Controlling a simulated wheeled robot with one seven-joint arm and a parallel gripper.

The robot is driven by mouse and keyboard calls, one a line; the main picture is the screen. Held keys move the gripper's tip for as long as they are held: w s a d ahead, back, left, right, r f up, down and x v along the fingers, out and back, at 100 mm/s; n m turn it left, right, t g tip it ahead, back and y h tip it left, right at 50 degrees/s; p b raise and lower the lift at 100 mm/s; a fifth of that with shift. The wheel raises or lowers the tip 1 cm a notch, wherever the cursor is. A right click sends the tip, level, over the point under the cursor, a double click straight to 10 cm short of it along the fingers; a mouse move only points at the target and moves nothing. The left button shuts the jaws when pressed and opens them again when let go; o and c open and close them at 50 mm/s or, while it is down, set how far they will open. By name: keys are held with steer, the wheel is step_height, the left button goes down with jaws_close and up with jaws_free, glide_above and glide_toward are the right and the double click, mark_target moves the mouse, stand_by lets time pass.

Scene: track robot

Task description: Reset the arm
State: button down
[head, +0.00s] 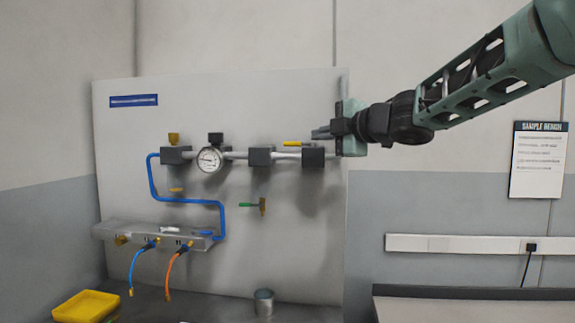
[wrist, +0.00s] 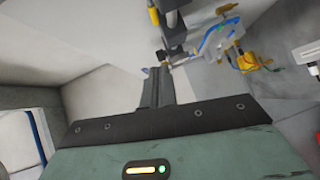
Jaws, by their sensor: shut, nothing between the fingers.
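My arm (head: 480,80) reaches in from the upper right of the head view. My gripper (head: 318,133) points left, in front of the right part of the grey panel, near the right end of the pipe run. In the wrist view my gripper (wrist: 155,80) has its fingers together and nothing between them. A yellow valve handle (head: 292,143) shows just left of the fingertips in the head view. I cannot tell whether the fingers touch anything there.
The panel (head: 290,240) carries a pressure gauge (head: 209,159), dark pipe blocks (head: 261,157), a blue tube (head: 190,199) and a ledge with blue and orange hoses (head: 175,268). Below are a yellow tray (head: 86,307) and a metal cup (head: 264,302). A bench (head: 470,305) stands right.

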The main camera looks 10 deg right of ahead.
steer(key=s+a+f+m+g+h, duration=0.25)
steer(key=s+f+m, duration=0.2)
steer(key=f, duration=0.25)
steer(key=s+a+f+m+g+h, duration=0.1)
steer(key=s+a+f+m+g, duration=0.2)
steer(key=s+f, duration=0.4)
steer(key=s+a+f+m+g+h, duration=0.1)
steer(key=s+a+f+m, duration=0.25)
steer(key=f, duration=0.45)
steer(key=s+f+m+g+h, duration=0.1)
steer(key=s+f+g, duration=0.3)
steer(key=s, duration=0.8)
steer(key=s+f+m+g+h, duration=0.1)
steer(key=s+f+g, duration=0.3)
steer(key=s+f, duration=0.4)
steer(key=s+m, duration=0.1)
steer(key=s, duration=0.3)
steer(key=shift+s+a, duration=0.3)
steer(key=shift+s, duration=0.05)
